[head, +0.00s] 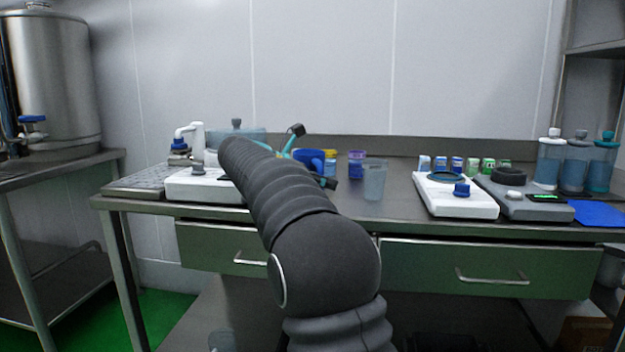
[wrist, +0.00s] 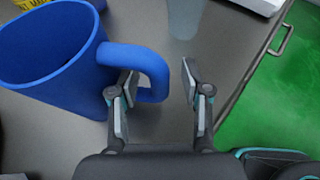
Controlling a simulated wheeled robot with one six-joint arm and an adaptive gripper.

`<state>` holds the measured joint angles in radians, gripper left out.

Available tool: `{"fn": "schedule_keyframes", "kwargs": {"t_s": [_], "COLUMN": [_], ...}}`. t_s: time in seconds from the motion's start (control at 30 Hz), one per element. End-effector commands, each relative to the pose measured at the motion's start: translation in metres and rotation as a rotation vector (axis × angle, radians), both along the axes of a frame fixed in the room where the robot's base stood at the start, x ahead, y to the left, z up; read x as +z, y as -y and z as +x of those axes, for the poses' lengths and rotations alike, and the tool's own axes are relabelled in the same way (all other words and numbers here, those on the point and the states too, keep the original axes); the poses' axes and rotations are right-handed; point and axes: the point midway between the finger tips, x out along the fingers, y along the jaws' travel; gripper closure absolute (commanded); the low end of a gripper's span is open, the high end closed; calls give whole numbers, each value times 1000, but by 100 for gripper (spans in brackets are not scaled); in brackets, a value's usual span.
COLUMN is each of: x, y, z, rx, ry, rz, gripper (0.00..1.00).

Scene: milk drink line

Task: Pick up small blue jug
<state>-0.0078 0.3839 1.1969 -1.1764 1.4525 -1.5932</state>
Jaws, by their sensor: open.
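The small blue jug (wrist: 62,62) stands on the steel table at the upper left of the wrist view, its handle (wrist: 150,65) pointing right. In the head view the jug (head: 309,158) is partly hidden behind my arm and gripper. My gripper (wrist: 160,85) is open, with its two fingers on either side of the outer part of the handle. The left finger is at the gap between the handle and the jug body. The right finger stands clear to the right of the handle. I cannot tell whether the left finger touches the handle.
A clear cup (head: 374,180) stands just right of the jug, with purple (head: 357,163) and yellow (head: 329,161) containers behind. A white scale (head: 455,196) and a grey device (head: 522,203) are further right. The table's front edge runs close to my gripper.

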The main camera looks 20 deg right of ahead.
Motion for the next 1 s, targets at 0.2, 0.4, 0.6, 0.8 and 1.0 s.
{"fn": "schedule_keyframes", "kwargs": {"t_s": [0.2, 0.4, 0.6, 0.8, 1.0], "x": [0, 0, 1, 2, 9], "y": [0, -1, -1, -1, 0], "z": [0, 0, 0, 0, 0], "rx": [0, 0, 1, 1, 1], "ry": [0, 0, 1, 1, 1], "rz": [0, 0, -1, -1, -1], "gripper": [77, 100, 100, 100, 100]}}
